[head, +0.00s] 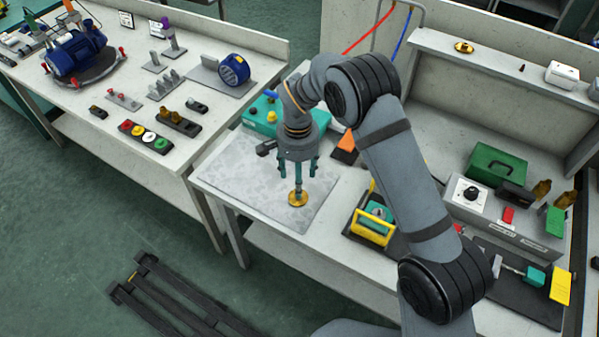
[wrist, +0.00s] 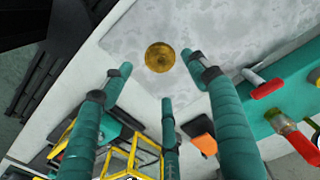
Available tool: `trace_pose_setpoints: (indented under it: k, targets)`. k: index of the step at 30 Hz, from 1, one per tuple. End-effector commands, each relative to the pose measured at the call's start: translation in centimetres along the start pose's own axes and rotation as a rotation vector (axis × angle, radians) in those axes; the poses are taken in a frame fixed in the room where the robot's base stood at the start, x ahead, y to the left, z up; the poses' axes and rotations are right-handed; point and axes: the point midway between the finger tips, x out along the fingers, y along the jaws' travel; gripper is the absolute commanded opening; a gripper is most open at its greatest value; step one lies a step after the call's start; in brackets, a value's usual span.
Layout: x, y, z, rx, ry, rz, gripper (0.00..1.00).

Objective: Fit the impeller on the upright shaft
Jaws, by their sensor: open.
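The impeller appears to be the round brass-coloured disc (head: 297,199) on the pale grey mat (head: 240,182) of the near bench. In the wrist view the disc (wrist: 160,57) shows whole, beyond the fingertips and apart from them. My gripper (head: 298,178) points down over the mat with its teal fingers spread, open and empty. In the head view one finger partly overlaps the disc. The wrist view shows the gripper's fingertips (wrist: 160,76) around a clear gap. I cannot make out for certain which part is the upright shaft.
A teal unit (head: 262,118) with red and yellow knobs stands behind the mat. A yellow-handled fixture (head: 370,228) is to the right, beside a grey control box (head: 500,213). A blue pump (head: 78,55) stands on the left bench. The mat's front left is clear.

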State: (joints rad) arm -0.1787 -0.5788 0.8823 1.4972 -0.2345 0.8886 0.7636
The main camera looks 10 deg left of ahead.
Motion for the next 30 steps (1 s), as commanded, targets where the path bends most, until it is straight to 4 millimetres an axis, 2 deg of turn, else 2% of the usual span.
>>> trace_pose_setpoints:
  k: [21, 23, 30]
  targets:
    - [5.0, 0.0, 0.0, -0.001, 0.000, -0.001, 0.59]
    - [4.5, 0.0, 0.0, -0.001, 0.001, -0.002, 0.59]
    - [4.7, 0.0, 0.0, -0.001, 0.000, -0.001, 0.59]
